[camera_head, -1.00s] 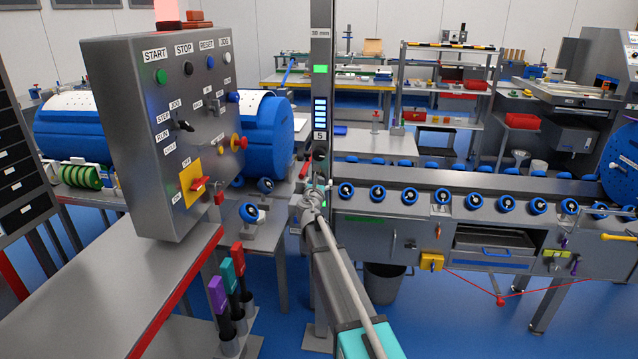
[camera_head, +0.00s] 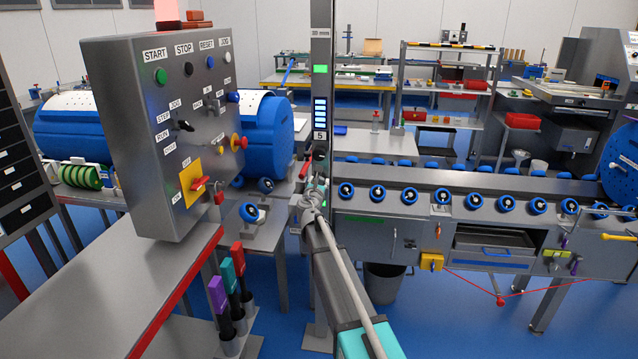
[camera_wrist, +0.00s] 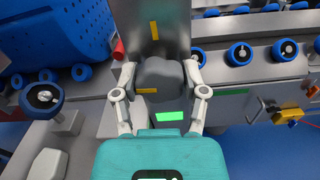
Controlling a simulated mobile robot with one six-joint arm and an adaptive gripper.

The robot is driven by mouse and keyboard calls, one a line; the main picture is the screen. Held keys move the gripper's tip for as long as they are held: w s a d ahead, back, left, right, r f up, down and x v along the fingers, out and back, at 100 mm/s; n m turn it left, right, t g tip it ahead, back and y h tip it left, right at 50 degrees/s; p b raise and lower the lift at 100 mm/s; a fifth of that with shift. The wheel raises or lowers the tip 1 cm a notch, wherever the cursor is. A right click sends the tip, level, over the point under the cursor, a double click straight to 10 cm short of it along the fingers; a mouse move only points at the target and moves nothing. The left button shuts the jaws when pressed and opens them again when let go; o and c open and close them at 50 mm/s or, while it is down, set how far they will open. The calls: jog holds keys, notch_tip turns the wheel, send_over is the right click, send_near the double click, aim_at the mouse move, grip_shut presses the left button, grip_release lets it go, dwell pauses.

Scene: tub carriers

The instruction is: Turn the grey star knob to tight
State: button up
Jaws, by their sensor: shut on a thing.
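The grey star knob (camera_wrist: 160,82) shows in the wrist view, with a yellow mark on its face and another yellow mark (camera_wrist: 154,30) on the grey plate above it. My gripper (camera_wrist: 160,85) has one finger on each side of the knob and is shut on it. A lit green strip (camera_wrist: 169,116) is just below the knob. In the head view my gripper (camera_head: 313,190) is at the post beside the conveyor. The knob is hidden there behind my arm.
A grey control panel (camera_head: 150,110) stands at the left. A conveyor (camera_head: 420,196) with several blue rollers runs to the right. A blue tub (camera_wrist: 60,32) is at upper left in the wrist view.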

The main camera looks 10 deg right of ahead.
jog(key=m, duration=0.8)
jog(key=shift+m, duration=0.4)
jog(key=m, duration=0.4)
jog(key=shift+m, duration=2.1)
jog(key=o, duration=1.2)
jog(key=shift+c, duration=0.2)
jog(key=v, duration=1.2)
